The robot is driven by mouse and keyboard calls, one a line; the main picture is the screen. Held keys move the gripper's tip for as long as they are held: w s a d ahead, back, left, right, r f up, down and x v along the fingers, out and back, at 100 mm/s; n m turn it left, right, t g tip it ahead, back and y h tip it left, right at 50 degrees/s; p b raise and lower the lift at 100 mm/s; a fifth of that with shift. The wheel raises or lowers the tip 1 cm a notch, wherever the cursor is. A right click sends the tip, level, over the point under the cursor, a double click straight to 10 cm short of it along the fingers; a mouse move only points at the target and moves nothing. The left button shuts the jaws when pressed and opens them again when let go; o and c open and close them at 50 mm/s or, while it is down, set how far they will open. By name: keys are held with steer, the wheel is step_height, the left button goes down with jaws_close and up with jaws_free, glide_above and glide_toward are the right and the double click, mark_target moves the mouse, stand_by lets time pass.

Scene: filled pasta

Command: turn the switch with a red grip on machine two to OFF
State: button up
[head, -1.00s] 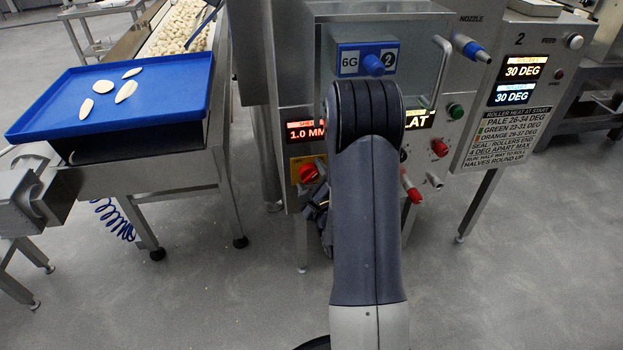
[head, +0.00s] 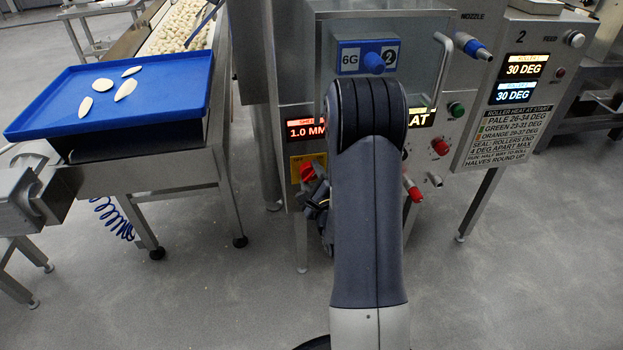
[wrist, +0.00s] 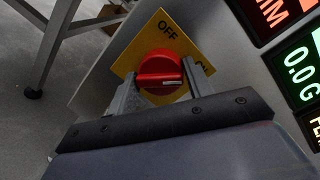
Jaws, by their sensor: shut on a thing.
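The switch with a red grip (wrist: 160,72) sits on a yellow plate (wrist: 128,62) on the front panel of machine two. In the wrist view the plate reads OFF above the grip, with part of another word at the right. The grip's bar lies crosswise between my fingers. My gripper (wrist: 159,90) is shut on the red grip, one finger at each end of the bar. In the head view the red grip (head: 308,172) is partly hidden by my gripper (head: 319,192), and my arm covers much of the panel.
A red button (head: 440,147), a green button (head: 456,110) and a red-tipped nozzle (head: 412,188) are farther right. A blue tray (head: 180,85) with dough pieces stands at left. The floor in front is clear.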

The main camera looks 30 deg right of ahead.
steer(key=n+b, duration=0.3)
steer(key=n, duration=0.1)
steer(key=shift+n, duration=0.4)
steer(key=n+g+b, duration=0.1)
steer(key=n+b, duration=0.2)
steer(key=n, duration=0.1)
steer(key=shift+h, duration=0.3)
steer(key=n+b, duration=0.2)
steer(key=n, duration=0.1)
steer(key=shift+a+b, duration=0.1)
steer(key=shift+b, duration=0.3)
steer(key=shift+r+n+h+b, duration=0.1)
steer(key=shift+n+h+b, duration=0.45)
steer(key=shift+n, duration=1.35)
steer(key=shift+w, duration=0.1)
steer(key=o, duration=1)
steer(key=shift+c, duration=0.2)
steer(key=p+v, duration=0.2)
steer(key=v, duration=0.9)
